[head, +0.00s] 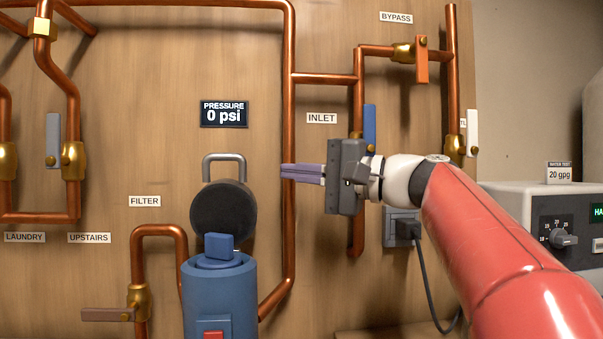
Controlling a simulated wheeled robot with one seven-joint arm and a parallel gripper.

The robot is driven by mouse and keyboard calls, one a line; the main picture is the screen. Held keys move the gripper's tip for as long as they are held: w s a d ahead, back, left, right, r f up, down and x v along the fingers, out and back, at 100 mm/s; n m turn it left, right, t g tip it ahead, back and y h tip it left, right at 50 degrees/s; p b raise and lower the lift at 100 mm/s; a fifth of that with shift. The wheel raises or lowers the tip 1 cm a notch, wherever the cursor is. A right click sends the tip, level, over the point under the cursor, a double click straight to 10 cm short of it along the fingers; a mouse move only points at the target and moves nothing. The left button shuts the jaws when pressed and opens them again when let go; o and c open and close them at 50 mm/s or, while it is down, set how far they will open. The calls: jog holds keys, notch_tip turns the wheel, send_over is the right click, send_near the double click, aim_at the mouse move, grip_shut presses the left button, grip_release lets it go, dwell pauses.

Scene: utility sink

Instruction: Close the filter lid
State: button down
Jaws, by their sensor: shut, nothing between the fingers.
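The filter lid (223,214) is a dark round disc with a grey loop handle (241,160) on its upper edge. It stands raised, upright behind the filter housing (213,297), a blue cylinder with a red patch on its front. A lighter blue block (219,246) sticks up from the housing's top and overlaps the lid's lower edge. My gripper (284,173) points left with its purple-grey fingers shut and empty. Its tips are to the right of the lid and handle in the picture, apart from them. The lid's hinge is hidden.
Copper pipes (289,120) run over the wooden board, one passing behind my fingers. A blue-handled inlet valve (369,125) is close behind my gripper. A filter valve (139,302) is left of the housing. A grey control box (545,215) stands at right.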

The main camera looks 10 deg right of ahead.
send_over(259, 205)
jog(key=shift+r+p, duration=0.2)
jog(key=shift+p, duration=0.25)
jog(key=shift+s+f, duration=0.1)
